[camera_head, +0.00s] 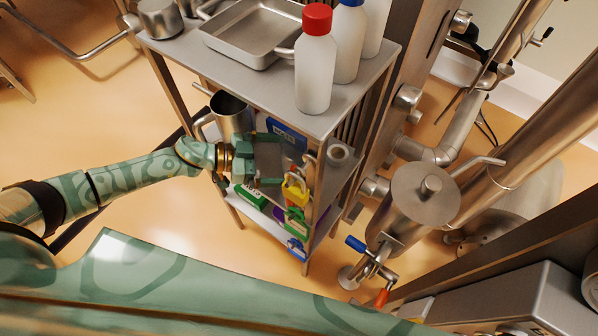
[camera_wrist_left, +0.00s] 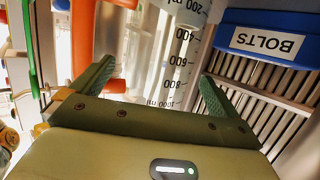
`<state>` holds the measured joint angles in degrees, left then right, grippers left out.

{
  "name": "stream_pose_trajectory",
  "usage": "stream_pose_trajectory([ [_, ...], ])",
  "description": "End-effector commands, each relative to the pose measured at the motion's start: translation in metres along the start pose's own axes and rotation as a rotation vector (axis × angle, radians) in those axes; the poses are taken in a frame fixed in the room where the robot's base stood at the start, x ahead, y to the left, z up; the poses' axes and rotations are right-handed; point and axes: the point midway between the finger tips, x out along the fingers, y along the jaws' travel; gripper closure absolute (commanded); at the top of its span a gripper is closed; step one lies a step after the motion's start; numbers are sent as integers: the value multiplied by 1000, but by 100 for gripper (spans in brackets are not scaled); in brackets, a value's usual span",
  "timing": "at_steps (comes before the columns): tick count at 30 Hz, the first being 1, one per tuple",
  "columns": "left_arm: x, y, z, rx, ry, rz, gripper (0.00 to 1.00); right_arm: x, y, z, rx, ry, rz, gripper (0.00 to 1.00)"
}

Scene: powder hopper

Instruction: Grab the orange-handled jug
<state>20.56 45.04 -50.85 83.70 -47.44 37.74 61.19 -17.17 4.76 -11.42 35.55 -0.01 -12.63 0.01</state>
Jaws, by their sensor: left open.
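The orange-handled jug, a clear measuring jug with black ml marks (camera_wrist_left: 172,62), shows in the left wrist view. Its orange handle (camera_wrist_left: 84,40) is on the left of its body. My left gripper (camera_wrist_left: 155,88) is open, with one finger on each side of the jug's body in that view; I cannot tell whether either touches it. In the head view my left gripper (camera_head: 270,160) is at the shelf under the cart's top, and the jug cannot be made out clearly there. My right gripper is not in view.
A blue BOLTS bin (camera_wrist_left: 268,38) is right of the jug in the wrist view. A steel jug (camera_head: 230,112) stands left of my gripper. A yellow padlock (camera_head: 294,190) is on the right. The cart top (camera_head: 275,98) overhangs the shelf and carries a tray and bottles.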

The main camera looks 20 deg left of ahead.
Motion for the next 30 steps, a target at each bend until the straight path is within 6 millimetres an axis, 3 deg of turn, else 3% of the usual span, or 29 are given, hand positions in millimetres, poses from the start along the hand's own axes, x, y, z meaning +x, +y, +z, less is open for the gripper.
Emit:
stream_pose_trajectory([
  [9,46,-1,3,0,2,1,0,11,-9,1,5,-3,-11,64],
  [18,52,-1,2,1,0,0,0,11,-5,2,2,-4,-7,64],
  [22,52,-1,2,1,0,0,36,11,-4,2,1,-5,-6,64],
  [23,52,-1,2,1,0,0,41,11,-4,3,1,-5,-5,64],
  [30,51,-1,1,1,1,0,42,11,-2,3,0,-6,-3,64],
])
